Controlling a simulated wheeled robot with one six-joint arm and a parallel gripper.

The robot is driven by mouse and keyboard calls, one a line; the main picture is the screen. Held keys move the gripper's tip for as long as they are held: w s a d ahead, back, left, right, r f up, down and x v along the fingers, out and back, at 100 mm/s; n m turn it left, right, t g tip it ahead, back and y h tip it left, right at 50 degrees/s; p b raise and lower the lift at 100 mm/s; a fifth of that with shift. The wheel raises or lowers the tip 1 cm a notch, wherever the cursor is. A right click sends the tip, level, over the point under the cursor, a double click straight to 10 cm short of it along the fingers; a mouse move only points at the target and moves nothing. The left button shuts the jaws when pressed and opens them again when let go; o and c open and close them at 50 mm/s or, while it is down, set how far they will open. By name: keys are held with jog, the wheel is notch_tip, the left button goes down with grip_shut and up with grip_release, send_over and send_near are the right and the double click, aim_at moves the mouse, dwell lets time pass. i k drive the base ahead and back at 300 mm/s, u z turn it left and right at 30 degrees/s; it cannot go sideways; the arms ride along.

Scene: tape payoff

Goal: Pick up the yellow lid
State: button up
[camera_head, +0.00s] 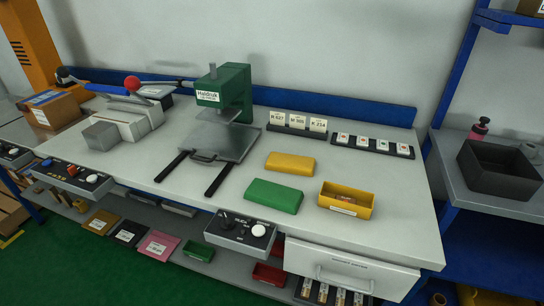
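The yellow lid (290,163) lies flat on the grey workbench, right of the green press and apart from the things around it. A green lid (273,196) lies just in front of it, a little to the left. My gripper does not show in the head view.
The green press (226,92) stands at the back with a grey plate and two dark rails before it. Label cards (299,122) and a dark strip of small items (372,144) line the back. A control box (240,231) sits at the front edge, beside a white drawer (350,269). Bench right of the yellow lid is clear.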

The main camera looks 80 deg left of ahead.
aim_at(288, 163)
jog(key=u, duration=0.8)
jog(key=i, duration=0.8)
jog(key=u, duration=1.2)
jog(key=i, duration=0.35)
jog(key=u, duration=0.3)
